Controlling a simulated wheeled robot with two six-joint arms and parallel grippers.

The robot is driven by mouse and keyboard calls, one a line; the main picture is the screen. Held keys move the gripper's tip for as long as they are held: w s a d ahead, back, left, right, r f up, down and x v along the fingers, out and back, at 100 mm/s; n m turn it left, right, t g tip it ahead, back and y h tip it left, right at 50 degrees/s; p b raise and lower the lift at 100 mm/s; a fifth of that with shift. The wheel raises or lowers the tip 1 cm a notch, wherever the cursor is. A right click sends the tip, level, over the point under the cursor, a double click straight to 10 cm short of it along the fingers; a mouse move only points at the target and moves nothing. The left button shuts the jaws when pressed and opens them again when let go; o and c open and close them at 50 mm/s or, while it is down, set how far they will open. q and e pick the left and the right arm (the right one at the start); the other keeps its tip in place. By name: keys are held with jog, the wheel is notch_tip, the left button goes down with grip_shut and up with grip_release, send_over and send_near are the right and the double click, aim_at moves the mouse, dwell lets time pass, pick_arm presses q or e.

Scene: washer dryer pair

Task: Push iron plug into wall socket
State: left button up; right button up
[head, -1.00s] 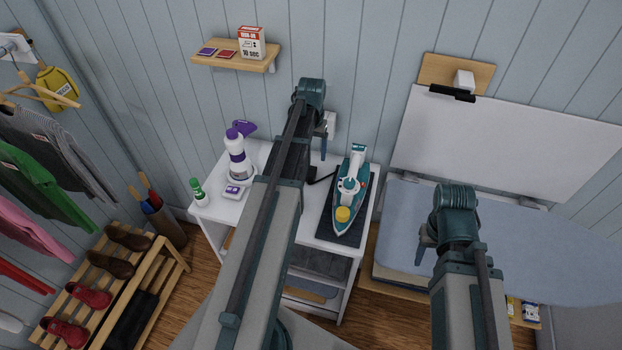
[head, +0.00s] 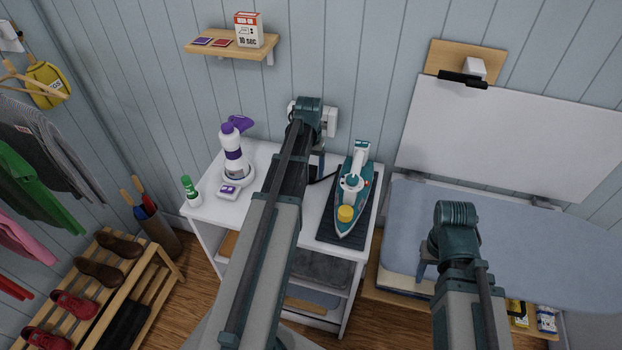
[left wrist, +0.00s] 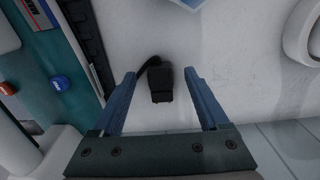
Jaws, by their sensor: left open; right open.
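The teal and white iron (head: 354,190) stands on a dark mat on the white cart. Its black plug (left wrist: 161,85) lies on the white top in the left wrist view, with a short dark cord curving behind it. My left gripper (left wrist: 161,75) is open, with one blue finger on each side of the plug and visible gaps between. In the head view my left gripper (head: 318,162) points down beside the iron, and the arm hides the plug. A white wall socket (head: 331,120) shows partly behind that wrist. My right gripper (head: 426,268) is open and empty, low on the right.
A spray bottle (head: 234,152) and a green-capped bottle (head: 190,190) stand left on the cart (head: 205,208). A small shelf (head: 228,50) is above. An ironing board (head: 500,235) fills the right. A shoe rack (head: 150,275) stands left.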

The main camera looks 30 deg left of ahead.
pick_arm(q)
notch_tip(320, 180, down, 2)
jog(key=shift+f+b, duration=0.2)
jog(key=shift+b, duration=0.5)
jog(key=shift+r, duration=0.1)
grip_shut()
